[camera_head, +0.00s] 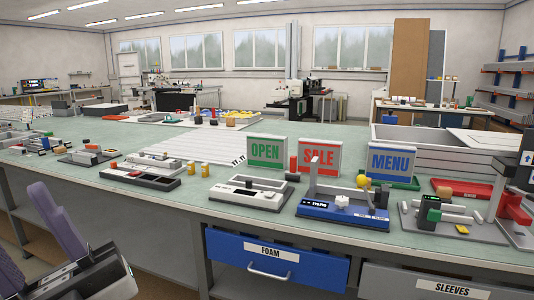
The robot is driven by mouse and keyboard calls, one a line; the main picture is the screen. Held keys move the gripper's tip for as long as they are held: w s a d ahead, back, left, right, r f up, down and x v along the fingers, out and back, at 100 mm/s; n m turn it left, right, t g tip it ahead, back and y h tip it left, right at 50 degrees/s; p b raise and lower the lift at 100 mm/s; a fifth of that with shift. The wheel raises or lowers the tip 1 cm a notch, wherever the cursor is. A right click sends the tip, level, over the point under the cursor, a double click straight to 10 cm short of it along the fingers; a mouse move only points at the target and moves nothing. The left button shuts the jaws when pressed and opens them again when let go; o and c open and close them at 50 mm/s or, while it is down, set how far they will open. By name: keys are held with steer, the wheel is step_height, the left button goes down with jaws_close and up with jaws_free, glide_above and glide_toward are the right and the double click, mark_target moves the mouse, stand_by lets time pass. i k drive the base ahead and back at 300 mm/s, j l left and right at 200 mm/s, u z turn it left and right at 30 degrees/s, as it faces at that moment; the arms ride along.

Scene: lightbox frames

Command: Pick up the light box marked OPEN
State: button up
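The light box marked MENU (391,162) has a blue panel and stands further right. A grey tray device stands in front of the OPEN box. My gripper (20,218) is at the lower left, in front of the bench and far from the OPEN box. Its purple-grey fingers look apart, with nothing seen between them.
A grey tray device (232,195) and a blue device (325,211) stand near the front edge. A red cylinder (293,164) is between OPEN and SALE. Yellow cylinders (191,168) and a slatted white panel (190,147) lie left. A grey bin (400,136) is behind MENU.

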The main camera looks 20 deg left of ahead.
mark_target(266, 151)
steer(key=i+j, duration=0.2)
steer(key=j, duration=0.2)
steer(key=i+j, duration=0.15)
steer(key=j, duration=0.25)
steer(key=i+j, duration=0.2)
steer(key=j, duration=0.2)
steer(key=i+j, duration=0.2)
steer(key=j, duration=0.2)
steer(key=i+j, duration=0.2)
steer(key=j, duration=0.15)
steer(key=i+j, duration=0.15)
steer(key=j, duration=0.25)
steer(key=i, duration=1)
